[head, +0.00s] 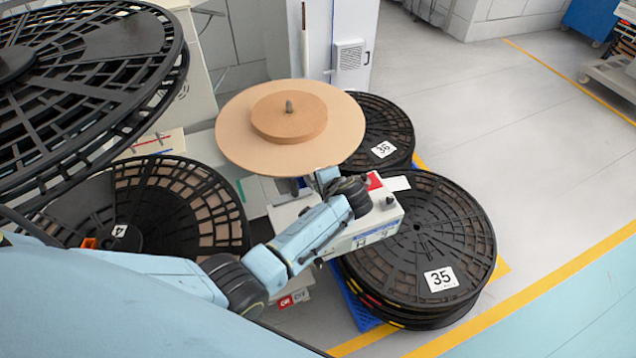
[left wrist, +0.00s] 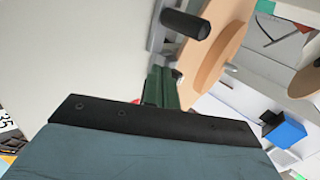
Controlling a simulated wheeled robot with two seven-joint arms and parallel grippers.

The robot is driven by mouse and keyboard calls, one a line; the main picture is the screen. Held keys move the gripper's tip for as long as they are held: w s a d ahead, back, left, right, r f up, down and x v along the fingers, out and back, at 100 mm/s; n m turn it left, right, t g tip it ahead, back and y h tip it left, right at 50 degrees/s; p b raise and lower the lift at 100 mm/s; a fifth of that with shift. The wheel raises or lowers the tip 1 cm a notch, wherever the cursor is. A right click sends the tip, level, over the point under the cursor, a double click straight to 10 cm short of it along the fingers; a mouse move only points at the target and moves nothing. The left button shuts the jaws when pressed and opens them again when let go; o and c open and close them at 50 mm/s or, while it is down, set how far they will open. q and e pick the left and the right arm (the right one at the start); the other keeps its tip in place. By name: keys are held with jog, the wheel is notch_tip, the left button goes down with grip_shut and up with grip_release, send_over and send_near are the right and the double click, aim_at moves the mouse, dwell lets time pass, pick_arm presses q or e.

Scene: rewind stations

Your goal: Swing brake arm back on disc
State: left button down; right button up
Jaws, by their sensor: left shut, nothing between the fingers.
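The tan disc (head: 235,130) with a smaller brown hub (head: 288,115) and a central pin sits on the station in the head view. The disc's edge also shows in the left wrist view (left wrist: 230,45). There a grey bar with a black cylindrical handle (left wrist: 185,25), seemingly the brake arm, stands beside the disc; I cannot tell whether it touches it. My left gripper (head: 325,178) is at the disc's near edge, its tips partly hidden. In the wrist view its green fingers (left wrist: 162,88) are shut and empty, pointing toward the bar, just short of the handle. My right gripper is out of view.
Black reels marked 35 (head: 420,225) and 36 (head: 385,130) lie right of the station. A reel marked 4 (head: 150,205) lies left, and a large black reel (head: 85,80) hangs above it. A white box (head: 370,230) is under my left wrist. Open floor lies right.

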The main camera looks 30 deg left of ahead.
pick_arm(q)
jog(key=p+v, duration=0.5)
jog(key=v, duration=0.2)
jog(key=shift+s+r, duration=0.2)
jog(key=shift+s, duration=0.05)
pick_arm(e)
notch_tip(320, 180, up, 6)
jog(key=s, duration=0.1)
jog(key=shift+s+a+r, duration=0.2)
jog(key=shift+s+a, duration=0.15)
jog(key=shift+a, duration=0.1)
pick_arm(q)
jog(key=shift+d, duration=0.1)
